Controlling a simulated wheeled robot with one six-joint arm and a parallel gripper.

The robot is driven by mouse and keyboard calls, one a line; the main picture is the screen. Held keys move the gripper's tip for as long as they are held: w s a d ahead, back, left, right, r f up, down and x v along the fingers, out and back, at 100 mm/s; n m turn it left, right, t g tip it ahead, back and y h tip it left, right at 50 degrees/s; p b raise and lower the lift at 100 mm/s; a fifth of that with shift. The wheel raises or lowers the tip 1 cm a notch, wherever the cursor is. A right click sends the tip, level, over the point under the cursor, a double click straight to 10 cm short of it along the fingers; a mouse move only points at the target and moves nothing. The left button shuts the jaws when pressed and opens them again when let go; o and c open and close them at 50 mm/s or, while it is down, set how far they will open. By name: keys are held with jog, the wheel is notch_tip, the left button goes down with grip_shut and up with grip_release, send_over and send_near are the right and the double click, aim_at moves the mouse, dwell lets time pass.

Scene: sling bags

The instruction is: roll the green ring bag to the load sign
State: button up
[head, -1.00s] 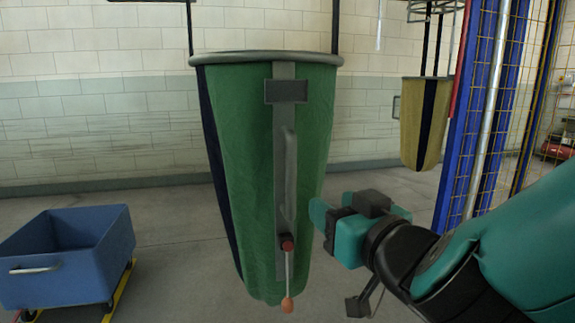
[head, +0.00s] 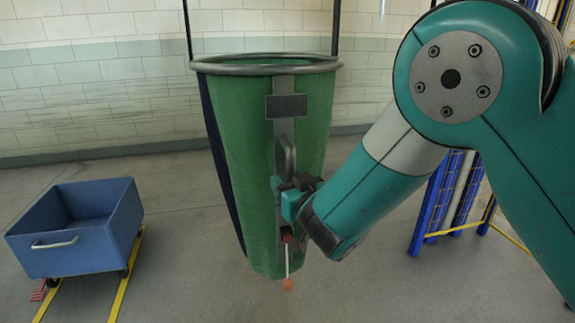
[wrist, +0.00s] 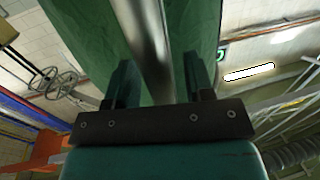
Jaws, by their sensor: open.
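The green ring bag (head: 240,150) hangs by two dark straps from above, with a grey metal ring (head: 265,66) at its mouth. A grey strip with a dark plate and a grey bar handle (head: 289,155) runs down its front. A red knob with a cord and orange end hangs low on the strip. My gripper (head: 284,192) is at the lower part of the handle. In the wrist view, my open gripper (wrist: 160,80) has one finger on each side of the handle (wrist: 155,45). I cannot tell whether the fingers touch it. No load sign is recognisable.
A blue cart (head: 75,230) stands at the left by yellow floor lines. Blue posts with a yellow fence (head: 440,200) stand at the right behind my arm. A pale block wall (head: 90,90) is behind the bag. Grey floor lies open between cart and bag.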

jog(key=shift+w+a, duration=0.3)
jog(key=shift+w, duration=0.35)
grip_shut()
